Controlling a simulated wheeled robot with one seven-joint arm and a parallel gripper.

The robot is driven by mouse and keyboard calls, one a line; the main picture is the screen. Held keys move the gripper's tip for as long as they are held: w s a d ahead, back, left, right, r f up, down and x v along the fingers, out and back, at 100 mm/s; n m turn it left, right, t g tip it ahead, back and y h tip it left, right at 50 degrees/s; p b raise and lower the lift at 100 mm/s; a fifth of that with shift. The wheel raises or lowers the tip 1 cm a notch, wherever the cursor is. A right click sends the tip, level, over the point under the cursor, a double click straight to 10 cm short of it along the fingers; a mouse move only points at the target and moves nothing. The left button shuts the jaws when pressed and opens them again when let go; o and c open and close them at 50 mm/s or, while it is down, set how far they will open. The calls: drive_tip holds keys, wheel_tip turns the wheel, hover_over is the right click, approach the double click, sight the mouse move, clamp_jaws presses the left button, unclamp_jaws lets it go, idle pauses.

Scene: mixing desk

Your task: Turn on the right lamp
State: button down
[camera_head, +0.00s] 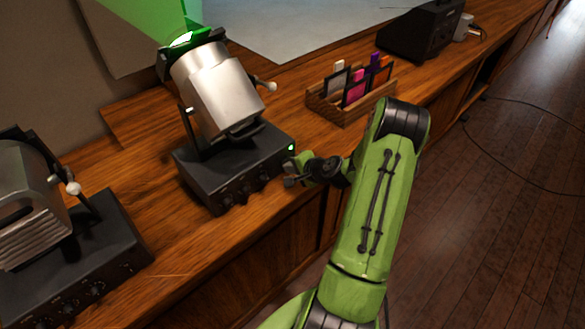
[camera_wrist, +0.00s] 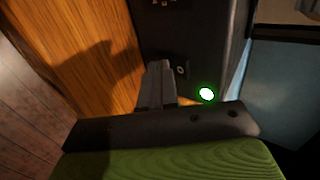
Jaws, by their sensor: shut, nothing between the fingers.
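The right lamp (camera_head: 215,92) is a silver cylinder on a black control box (camera_head: 215,172). Its top glows green, and a green beam rises from it. A small green light shines at the box's right end; this green light (camera_wrist: 207,94) is bright in the wrist view too. The control box (camera_wrist: 205,40) has knobs and a small switch (camera_wrist: 181,70) marked by a round symbol. My gripper (camera_head: 290,182) is shut and empty at the right front of the box. In the wrist view my gripper's fingers (camera_wrist: 157,68) are close beside the switch; I cannot tell whether they touch it.
The left lamp (camera_head: 30,200) stands on its own black box at the lower left, with no glow visible. A wooden holder (camera_head: 345,107) with coloured cards sits to the right. A black device (camera_head: 420,30) stands farther back. A cable lies on the floor.

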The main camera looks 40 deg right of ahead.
drive_tip(key=shift+r, duration=0.1)
drive_tip(key=shift+r+p, duration=0.6)
drive_tip(key=shift+r, duration=0.15)
